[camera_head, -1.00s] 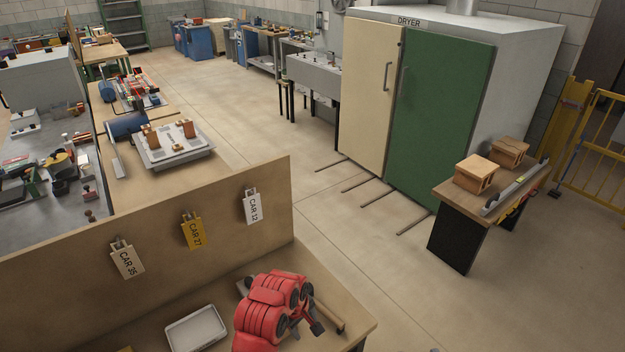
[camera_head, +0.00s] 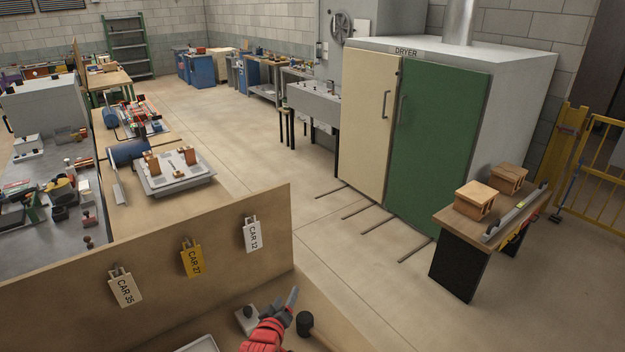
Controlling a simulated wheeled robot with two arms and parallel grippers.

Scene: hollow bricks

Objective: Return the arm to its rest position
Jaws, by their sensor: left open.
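My left arm comes in at the bottom edge of the head view, with red links. My left gripper (camera_head: 290,304) is at its end, low over the front bench (camera_head: 325,335). It is open, and I see nothing held in it. A grey finger points up and to the right. My right gripper is not in view.
A board with CAR 35 (camera_head: 125,288), CAR 27 (camera_head: 191,259) and CAR 12 (camera_head: 251,235) tags stands behind the bench. On the bench are a grey block with a black knob (camera_head: 246,320), a dark round piece (camera_head: 304,323) and a pale tray (camera_head: 200,345).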

